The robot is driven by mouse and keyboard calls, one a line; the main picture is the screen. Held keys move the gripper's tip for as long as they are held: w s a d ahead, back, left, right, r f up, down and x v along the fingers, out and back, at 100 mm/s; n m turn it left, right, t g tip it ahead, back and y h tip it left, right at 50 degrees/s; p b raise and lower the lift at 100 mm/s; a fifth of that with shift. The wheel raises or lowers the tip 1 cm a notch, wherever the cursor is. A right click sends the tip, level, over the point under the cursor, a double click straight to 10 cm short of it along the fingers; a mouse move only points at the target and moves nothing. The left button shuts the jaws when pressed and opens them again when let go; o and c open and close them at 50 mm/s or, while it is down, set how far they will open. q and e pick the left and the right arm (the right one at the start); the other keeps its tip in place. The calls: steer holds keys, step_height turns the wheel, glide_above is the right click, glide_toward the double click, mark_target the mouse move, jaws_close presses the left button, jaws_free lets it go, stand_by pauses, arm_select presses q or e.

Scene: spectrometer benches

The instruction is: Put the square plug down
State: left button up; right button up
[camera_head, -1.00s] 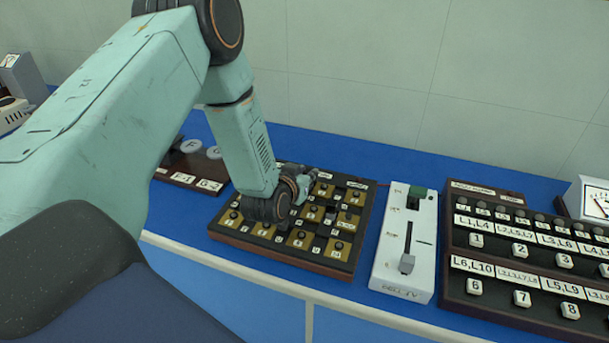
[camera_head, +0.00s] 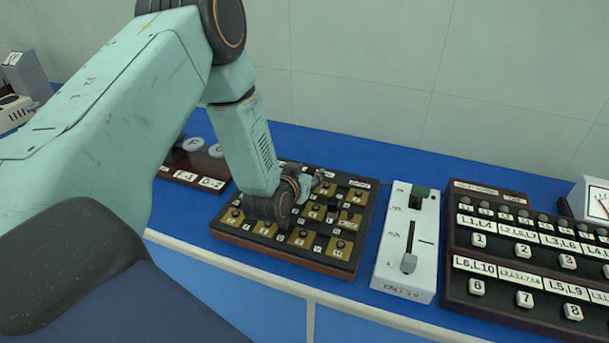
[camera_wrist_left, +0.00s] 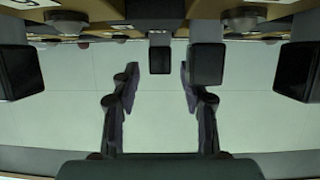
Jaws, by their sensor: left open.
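A dark board with gold squares (camera_head: 340,252) lies on the blue bench. Small dark pegs and plugs stand on it. My left gripper (camera_head: 318,178) is low over the board and partly hidden by its own wrist. In the left wrist view the two fingers of the left gripper (camera_wrist_left: 157,68) are spread apart. One dark square plug (camera_wrist_left: 160,58) shows between the fingertips, touching neither. Another dark square plug (camera_wrist_left: 207,62) is by the right finger; I cannot tell whether they touch. I cannot tell which is the task's plug. My right gripper is not in view.
A white slider box (camera_head: 405,272) stands right of the board, with a narrow gap. A dark button panel (camera_head: 490,290) is further right. A brown labelled panel (camera_head: 185,178) is at the left. In the wrist view, more dark blocks (camera_wrist_left: 297,72) flank the gripper.

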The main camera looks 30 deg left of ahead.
arm_select(q)
steer(key=p+v, duration=0.1)
steer(key=v, duration=1)
steer(key=shift+s+r, duration=0.15)
steer(key=shift+r, duration=0.05)
steer(key=shift+s+d+r, duration=0.15)
steer(key=shift+s+d, duration=0.05)
steer(key=shift+s, duration=0.1)
steer(key=shift+a, duration=0.1)
steer(key=shift+c, duration=0.2)
stand_by(0.4)
